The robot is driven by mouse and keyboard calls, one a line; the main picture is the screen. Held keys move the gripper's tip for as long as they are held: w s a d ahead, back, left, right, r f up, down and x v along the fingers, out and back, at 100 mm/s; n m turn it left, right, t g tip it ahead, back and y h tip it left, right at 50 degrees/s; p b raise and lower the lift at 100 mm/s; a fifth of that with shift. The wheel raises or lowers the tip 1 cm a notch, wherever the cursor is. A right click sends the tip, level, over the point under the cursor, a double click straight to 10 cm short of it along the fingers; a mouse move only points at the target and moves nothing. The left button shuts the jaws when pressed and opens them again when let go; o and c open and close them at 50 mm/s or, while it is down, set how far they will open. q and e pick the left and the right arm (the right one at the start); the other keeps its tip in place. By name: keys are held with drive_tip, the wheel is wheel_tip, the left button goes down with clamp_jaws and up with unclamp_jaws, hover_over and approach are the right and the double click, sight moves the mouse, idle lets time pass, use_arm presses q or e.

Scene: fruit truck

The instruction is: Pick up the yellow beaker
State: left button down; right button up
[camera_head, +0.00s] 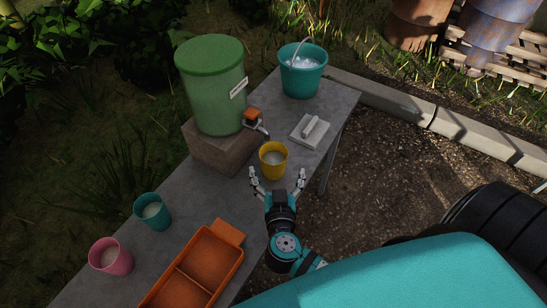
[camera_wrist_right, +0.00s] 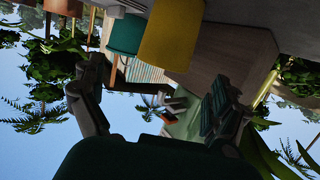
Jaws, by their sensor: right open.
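The yellow beaker (camera_head: 273,171) stands upright on the grey table, just below the barrel's tap, with something pale inside. In the right wrist view, the yellow beaker (camera_wrist_right: 170,35) is at the top, ahead of the fingers and partly cut off by the frame edge. My right gripper (camera_head: 277,175) is open on the near side of the beaker, its fingers spread to either side and nothing held. Its two fingers (camera_wrist_right: 158,78) also show apart in the right wrist view. My left gripper is not in view.
A green barrel (camera_head: 212,95) with a tap stands on a block (camera_head: 213,152) behind the beaker. A teal cup (camera_head: 152,212), pink cup (camera_head: 111,257) and orange tray (camera_head: 208,261) are nearer.

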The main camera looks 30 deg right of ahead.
sight(273, 147)
drive_tip(key=x, duration=0.3)
drive_tip(key=shift+p, duration=0.35)
drive_tip(key=x, duration=0.1)
drive_tip(key=p+x, duration=0.1)
drive_tip(key=x, duration=0.1)
drive_tip(key=p+x, duration=0.1)
drive_tip(key=shift+w+a+f, duration=0.15)
drive_tip(key=shift+w, duration=0.25)
drive_tip(key=shift+w+f, duration=0.2)
drive_tip(key=shift+w, duration=0.05)
drive_tip(key=shift+c, duration=0.3)
drive_tip(key=c, duration=1.4)
drive_tip(key=shift+c, duration=0.2)
drive_tip(key=shift+r, duration=0.15)
